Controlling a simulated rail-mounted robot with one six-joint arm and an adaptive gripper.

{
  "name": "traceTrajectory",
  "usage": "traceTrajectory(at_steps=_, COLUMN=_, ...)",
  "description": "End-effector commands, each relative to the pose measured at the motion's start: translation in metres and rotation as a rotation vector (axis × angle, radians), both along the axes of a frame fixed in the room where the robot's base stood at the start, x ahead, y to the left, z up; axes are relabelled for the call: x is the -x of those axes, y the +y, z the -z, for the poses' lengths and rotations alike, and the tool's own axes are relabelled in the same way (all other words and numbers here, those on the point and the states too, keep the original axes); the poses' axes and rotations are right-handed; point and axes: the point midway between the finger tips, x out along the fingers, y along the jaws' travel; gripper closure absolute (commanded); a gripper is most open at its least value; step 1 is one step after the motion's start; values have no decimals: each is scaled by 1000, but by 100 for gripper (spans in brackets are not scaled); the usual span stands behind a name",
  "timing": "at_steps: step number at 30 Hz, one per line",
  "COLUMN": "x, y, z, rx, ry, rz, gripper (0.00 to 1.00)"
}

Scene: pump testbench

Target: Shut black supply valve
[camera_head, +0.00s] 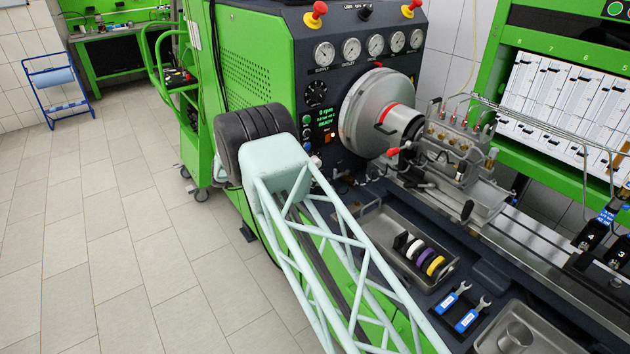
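On top of the green test bench's dark gauge panel, a small black knob (365,12) stands between two red knobs with yellow bases. It is the black fitting nearest to a supply valve that I can make out, but its label and its open or shut position are too small to read. The gauge at the left end of the panel, labelled SUPPLY (324,53), sits below and left of it. My pale lattice arm reaches up from the bottom of the picture to a black ribbed joint in front of the bench's left side. My gripper is not visible.
The red knobs (316,14) flank the black one. A large silver disc (377,112) and a pump (460,145) stand right of the panel. A tray (440,286) with coloured rings and wrenches (472,315) lie in front. The tiled floor at left (110,230) is clear.

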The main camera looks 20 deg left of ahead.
Motion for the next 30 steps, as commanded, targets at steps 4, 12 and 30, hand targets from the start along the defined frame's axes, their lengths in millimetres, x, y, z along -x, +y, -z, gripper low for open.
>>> traceTrajectory(at_steps=4, x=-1, y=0, z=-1, rx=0, ry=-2, rz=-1, gripper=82)
traceTrajectory(at_steps=12, x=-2, y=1, z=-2, rx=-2, ry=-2, rz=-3, gripper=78)
traceTrajectory(at_steps=30, x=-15, y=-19, z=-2, rx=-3, ry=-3, rz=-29, gripper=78)
